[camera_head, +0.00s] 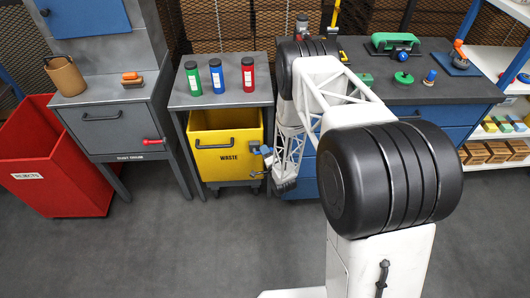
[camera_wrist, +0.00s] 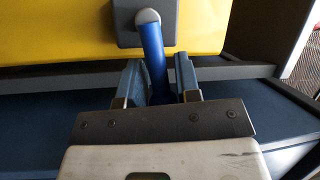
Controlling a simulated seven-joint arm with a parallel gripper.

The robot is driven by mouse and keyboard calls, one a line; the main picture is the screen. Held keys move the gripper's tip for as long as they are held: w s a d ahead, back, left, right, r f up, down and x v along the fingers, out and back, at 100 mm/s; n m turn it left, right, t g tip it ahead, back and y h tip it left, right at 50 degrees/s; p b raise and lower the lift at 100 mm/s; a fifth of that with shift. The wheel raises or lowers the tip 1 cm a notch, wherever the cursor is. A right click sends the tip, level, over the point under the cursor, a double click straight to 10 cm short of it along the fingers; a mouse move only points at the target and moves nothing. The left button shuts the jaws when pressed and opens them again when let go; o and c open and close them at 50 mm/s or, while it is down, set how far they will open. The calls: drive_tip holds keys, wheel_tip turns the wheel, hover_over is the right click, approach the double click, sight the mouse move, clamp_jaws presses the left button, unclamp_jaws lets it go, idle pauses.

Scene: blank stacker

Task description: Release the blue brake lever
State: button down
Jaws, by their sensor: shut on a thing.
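The blue brake lever (camera_wrist: 154,50) shows in the wrist view as a rod with a pale rounded end at a dark grey mount (camera_wrist: 128,22). The mount sits on the front of the yellow waste bin (camera_wrist: 60,30). My gripper (camera_wrist: 160,85) has one finger on each side of the lever and is shut on it. The lever's lower end is hidden between the fingers and behind the gripper body. In the head view the yellow waste bin (camera_head: 224,158) stands under a grey table, with my arm at its right side. The lever is too small there to make out clearly.
Green, blue and red bottles (camera_head: 218,76) stand on the grey table (camera_head: 240,98) above the bin. A red rejects bin (camera_head: 60,150) is at the left. A dark workbench (camera_head: 440,92) with blue drawers is at the right. The floor in front is clear.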

drive_tip(key=shift+r+n, duration=0.15)
drive_tip(key=shift+n, duration=0.15)
drive_tip(key=r+n+g, duration=0.1)
drive_tip(key=n, duration=0.2)
drive_tip(key=shift+a+r+n+g, duration=0.3)
drive_tip(key=shift+a+r+g, duration=0.05)
drive_tip(key=shift+g, duration=0.05)
drive_tip(key=shift+w+a+r+n+g+h, duration=0.1)
drive_tip(key=shift+a+r+n+g+h, duration=0.2)
drive_tip(key=shift+n, duration=0.5)
drive_tip(key=shift+a+r+n+g+h, duration=0.25)
drive_tip(key=shift+n+h, duration=0.05)
drive_tip(key=shift+n, duration=0.5)
drive_tip(key=shift+w+a+r+n+g+h, duration=0.1)
drive_tip(key=shift+a+r+n+g+h, duration=0.2)
drive_tip(key=shift+n, duration=0.5)
drive_tip(key=c, duration=1.1)
unclamp_jaws()
drive_tip(key=shift+s, duration=0.1)
drive_tip(key=shift+s+f, duration=0.1)
drive_tip(key=shift+s+d, duration=0.15)
drive_tip(key=shift+s, duration=0.25)
drive_tip(key=v, duration=0.6)
drive_tip(key=shift+s+r, duration=0.25)
drive_tip(key=shift+s, duration=0.1)
